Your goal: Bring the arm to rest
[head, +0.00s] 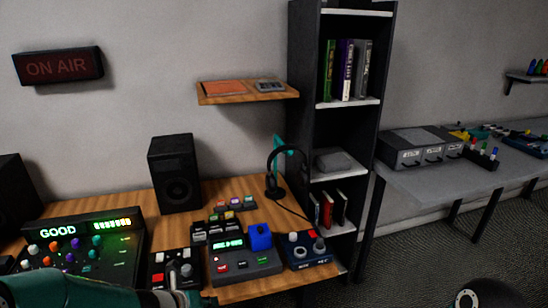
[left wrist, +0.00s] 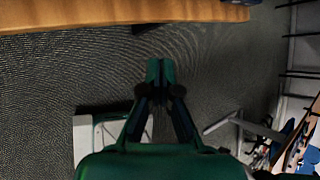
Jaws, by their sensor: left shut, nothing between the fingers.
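My left arm comes in along the bottom left of the head view, teal, with the left gripper (head: 187,298) low in front of the wooden desk (head: 230,292), partly cut off by the bottom edge. In the left wrist view the left gripper (left wrist: 160,68) is shut with its fingertips together and nothing between them. It hangs over dark carpet there, apart from the desk edge (left wrist: 100,18) at the top. My right gripper is not in view.
The desk holds a mixer showing GOOD (head: 80,250), a joystick box (head: 174,270), a console with a blue block (head: 260,237), a knob box (head: 302,248), a speaker (head: 175,173) and a headphone stand (head: 275,187). A dark shelf (head: 301,110) and a grey table (head: 440,180) stand to the right.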

